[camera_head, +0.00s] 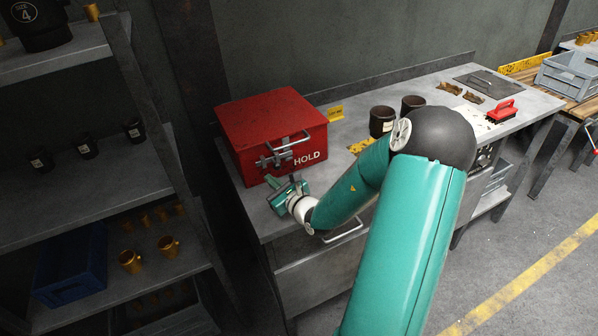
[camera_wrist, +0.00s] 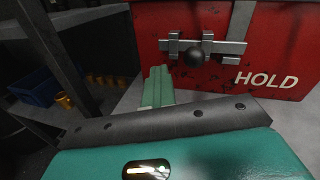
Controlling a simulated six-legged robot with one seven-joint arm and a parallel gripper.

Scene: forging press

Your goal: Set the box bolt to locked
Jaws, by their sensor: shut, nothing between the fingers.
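The red box (camera_head: 250,112) marked HOLD stands on the left end of the grey bench. Its steel bolt (camera_head: 276,157) is on the front face, left of the word HOLD. In the wrist view, the bolt (camera_wrist: 222,47) lies horizontal in its brackets, with a dark round knob (camera_wrist: 193,57) near the left bracket. I cannot tell whether it is locked. My gripper (camera_head: 272,182) is in front of the box, low and left of the bolt. In the wrist view its green fingers (camera_wrist: 158,86) are shut and empty, apart from the knob.
A steel handle (camera_head: 301,136) stands out from the box front, right above the bolt. Dark mugs (camera_head: 381,121), a yellow tag (camera_head: 336,113) and a red brush (camera_head: 502,111) are on the bench (camera_head: 440,92). Shelving (camera_head: 75,212) with cups and a blue crate (camera_head: 72,272) stands close at left.

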